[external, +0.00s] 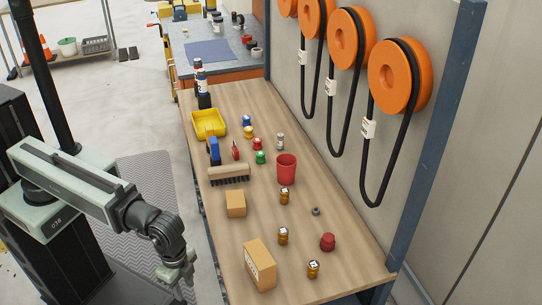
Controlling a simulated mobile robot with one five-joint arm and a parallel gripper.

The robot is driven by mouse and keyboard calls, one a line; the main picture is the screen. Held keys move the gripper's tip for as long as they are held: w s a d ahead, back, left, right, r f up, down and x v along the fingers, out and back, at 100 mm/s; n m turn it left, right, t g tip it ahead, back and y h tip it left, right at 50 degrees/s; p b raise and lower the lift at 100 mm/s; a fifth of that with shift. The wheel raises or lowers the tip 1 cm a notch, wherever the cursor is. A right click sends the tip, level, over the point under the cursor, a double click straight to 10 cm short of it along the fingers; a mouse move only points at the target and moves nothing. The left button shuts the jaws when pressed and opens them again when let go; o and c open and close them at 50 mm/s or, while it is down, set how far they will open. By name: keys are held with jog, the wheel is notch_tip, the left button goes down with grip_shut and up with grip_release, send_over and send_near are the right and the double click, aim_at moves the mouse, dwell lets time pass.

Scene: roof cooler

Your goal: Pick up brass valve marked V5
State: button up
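Three small brass-coloured items with pale tops stand on the wooden bench. One brass valve (284,198) is beside the red cup. A second brass valve (283,237) is nearer, right of the large cardboard box. A third brass valve (313,270) is nearest the bench's front edge. Their markings are too small to read, so I cannot tell which is V5. My gripper (182,285) hangs pointing down, left of the bench's left edge and apart from the valves. Its fingers are too small and partly cut off to tell whether they are open.
Two cardboard boxes (260,264) (236,204), a dark red knob (328,242), a grey nut (316,211) and the red cup (287,170) stand around the valves. A brush (229,173) and yellow bin (208,123) lie farther back. Orange reels (396,76) hang hoses beside the bench.

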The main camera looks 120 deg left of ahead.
jog(key=o, duration=0.4)
